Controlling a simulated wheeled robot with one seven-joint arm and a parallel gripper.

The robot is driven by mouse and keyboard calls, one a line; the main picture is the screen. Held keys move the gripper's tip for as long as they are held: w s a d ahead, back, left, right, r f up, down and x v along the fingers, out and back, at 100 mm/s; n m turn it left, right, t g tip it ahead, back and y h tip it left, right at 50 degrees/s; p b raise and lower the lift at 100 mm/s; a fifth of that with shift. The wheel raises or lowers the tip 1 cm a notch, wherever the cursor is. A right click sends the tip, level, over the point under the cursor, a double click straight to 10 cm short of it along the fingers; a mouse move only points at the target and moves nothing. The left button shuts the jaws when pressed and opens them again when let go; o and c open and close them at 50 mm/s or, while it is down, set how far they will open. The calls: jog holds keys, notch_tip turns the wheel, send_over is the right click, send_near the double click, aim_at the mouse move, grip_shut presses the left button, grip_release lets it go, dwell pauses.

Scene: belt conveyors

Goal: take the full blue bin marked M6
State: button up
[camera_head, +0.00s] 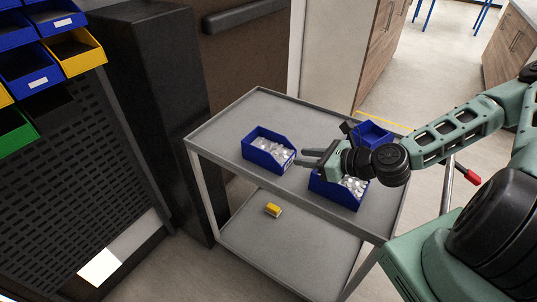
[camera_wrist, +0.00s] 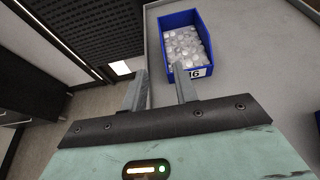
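A blue bin (camera_head: 258,155) full of whitish parts stands on the cart's upper shelf, left of my gripper. In the wrist view a blue bin (camera_wrist: 206,70) full of clear parts has a white front label ending in 6; its first character is partly hidden by a finger. My gripper (camera_head: 303,157) is open and empty, its fingers pointing at the left bin. In the wrist view the fingertips (camera_wrist: 160,72) are apart, short of the labelled bin and offset to its left. A second full blue bin (camera_head: 332,196) stands below my gripper; its label is not readable.
A third blue bin (camera_head: 372,136), seemingly empty, is behind my wrist on the grey cart (camera_head: 225,132). A yellow item (camera_head: 273,209) lies on the lower shelf. A black column (camera_head: 160,100) and a rack with coloured bins (camera_head: 28,68) stand left.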

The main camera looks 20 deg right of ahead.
aim_at(260, 151)
jog(key=b+x, duration=0.2)
jog(key=b, duration=0.2)
jog(key=b+x, duration=0.3)
jog(key=b, duration=0.2)
jog(key=shift+w+f, duration=0.3)
jog(key=shift+f, duration=0.1)
jog(key=b, duration=0.3)
jog(key=shift+w+a+f, duration=0.2)
jog(key=shift+a, duration=0.1)
jog(key=x, duration=0.4)
jog(key=shift+w+a+r, duration=0.15)
jog(key=shift+a+r, duration=0.05)
jog(key=shift+r, duration=0.05)
jog(key=shift+x, duration=2.85)
jog(key=shift+w+d, duration=0.15)
jog(key=shift+r, duration=0.1)
grip_shut()
